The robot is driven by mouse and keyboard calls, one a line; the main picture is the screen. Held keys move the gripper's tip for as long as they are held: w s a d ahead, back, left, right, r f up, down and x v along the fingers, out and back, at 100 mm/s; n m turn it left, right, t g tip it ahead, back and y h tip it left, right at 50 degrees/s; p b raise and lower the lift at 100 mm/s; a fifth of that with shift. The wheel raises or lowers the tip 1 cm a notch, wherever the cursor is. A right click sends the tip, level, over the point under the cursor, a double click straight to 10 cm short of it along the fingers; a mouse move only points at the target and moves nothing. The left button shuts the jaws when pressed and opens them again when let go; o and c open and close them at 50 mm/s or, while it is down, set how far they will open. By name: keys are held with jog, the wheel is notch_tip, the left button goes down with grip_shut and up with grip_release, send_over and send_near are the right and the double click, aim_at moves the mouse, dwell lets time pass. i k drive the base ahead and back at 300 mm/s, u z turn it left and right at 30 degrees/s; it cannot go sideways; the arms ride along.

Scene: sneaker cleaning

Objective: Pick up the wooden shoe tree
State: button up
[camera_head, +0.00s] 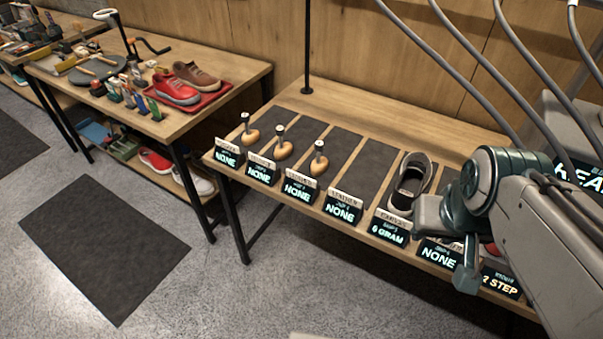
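Three similar small tools with rounded orange wooden bases, upright metal stems and pale knobs stand in a row on the bench. They look like wooden shoe trees: the left one (252,136), the middle one (283,150) and the right one (319,166). A dark grey sneaker (411,182) stands to their right, on the bench. My gripper (447,245) is at the right, over the front edge of the bench and well to the right of the three tools. Its fingers are not clear, and my arm hides part of the bench behind it.
The wooden bench (345,100) has dark mats and a front row of signs, several reading NONE. A thin black post (308,45) rises at its back. A second table (235,75) at the left holds red and brown shoes on a red tray (215,97). A dark floor mat (105,245) lies in front.

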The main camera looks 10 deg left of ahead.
aim_at(319, 166)
jog(key=u, duration=0.45)
jog(key=k, duration=1.05)
jog(key=u, duration=0.95)
jog(key=i, duration=1.2)
jog(key=z, duration=0.5)
jog(key=i, duration=0.8)
jog(key=z, duration=1.2)
jog(key=i, duration=0.35)
jog(key=z, duration=0.3)
